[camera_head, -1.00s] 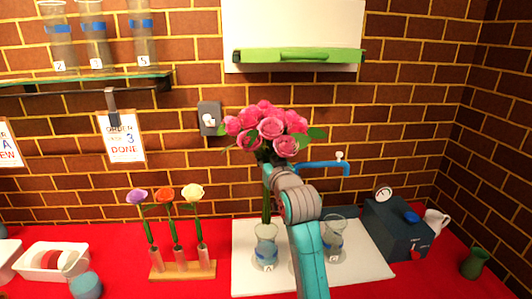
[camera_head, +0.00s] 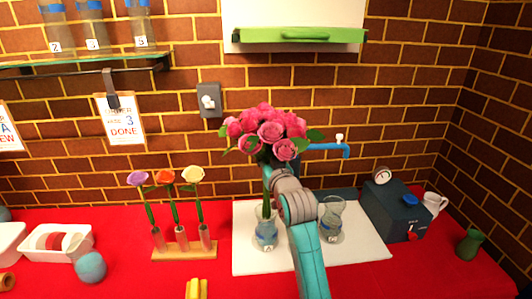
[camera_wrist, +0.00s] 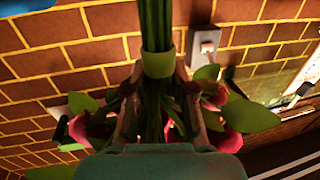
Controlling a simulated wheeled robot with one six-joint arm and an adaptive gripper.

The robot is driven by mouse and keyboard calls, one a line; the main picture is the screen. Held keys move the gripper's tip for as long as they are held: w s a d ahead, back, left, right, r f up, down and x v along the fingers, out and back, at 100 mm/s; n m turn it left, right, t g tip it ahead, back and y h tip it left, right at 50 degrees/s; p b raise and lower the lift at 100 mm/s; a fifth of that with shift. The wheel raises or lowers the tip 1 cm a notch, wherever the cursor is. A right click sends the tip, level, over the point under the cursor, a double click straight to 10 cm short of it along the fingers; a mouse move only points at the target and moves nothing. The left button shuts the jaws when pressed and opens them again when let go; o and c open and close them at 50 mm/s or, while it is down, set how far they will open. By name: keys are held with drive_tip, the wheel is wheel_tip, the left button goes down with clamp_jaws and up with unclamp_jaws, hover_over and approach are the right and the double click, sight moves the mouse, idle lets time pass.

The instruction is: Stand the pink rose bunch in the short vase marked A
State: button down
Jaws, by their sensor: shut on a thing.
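The pink rose bunch (camera_head: 268,130) is upright in my gripper, its heads above and its green stems (camera_head: 266,190) hanging down. In the wrist view my gripper (camera_wrist: 158,105) is shut around the stems (camera_wrist: 155,25), just beside a green band (camera_wrist: 158,63). The short vase marked A (camera_head: 266,236) is clear glass with a blue band and stands on the white board, directly below the stems. The stem ends overlap the vase mouth in the head view; how deep they reach inside I cannot tell. My arm hides part of the gripper there.
A second glass vase (camera_head: 332,222) stands on the white board (camera_head: 365,247), right of my arm. A blue tap (camera_head: 330,147) is behind it. A dark blue machine (camera_head: 397,210) stands further right. A wooden rack (camera_head: 183,247) with three single flowers stands left.

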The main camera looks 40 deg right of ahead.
wheel_tip(320, 180, down, 10)
drive_tip(key=shift+f, duration=0.15)
idle(1.3)
drive_tip(key=shift+f, duration=0.6)
idle(1.5)
drive_tip(key=c, duration=0.9)
unclamp_jaws()
drive_tip(key=v, duration=1.2)
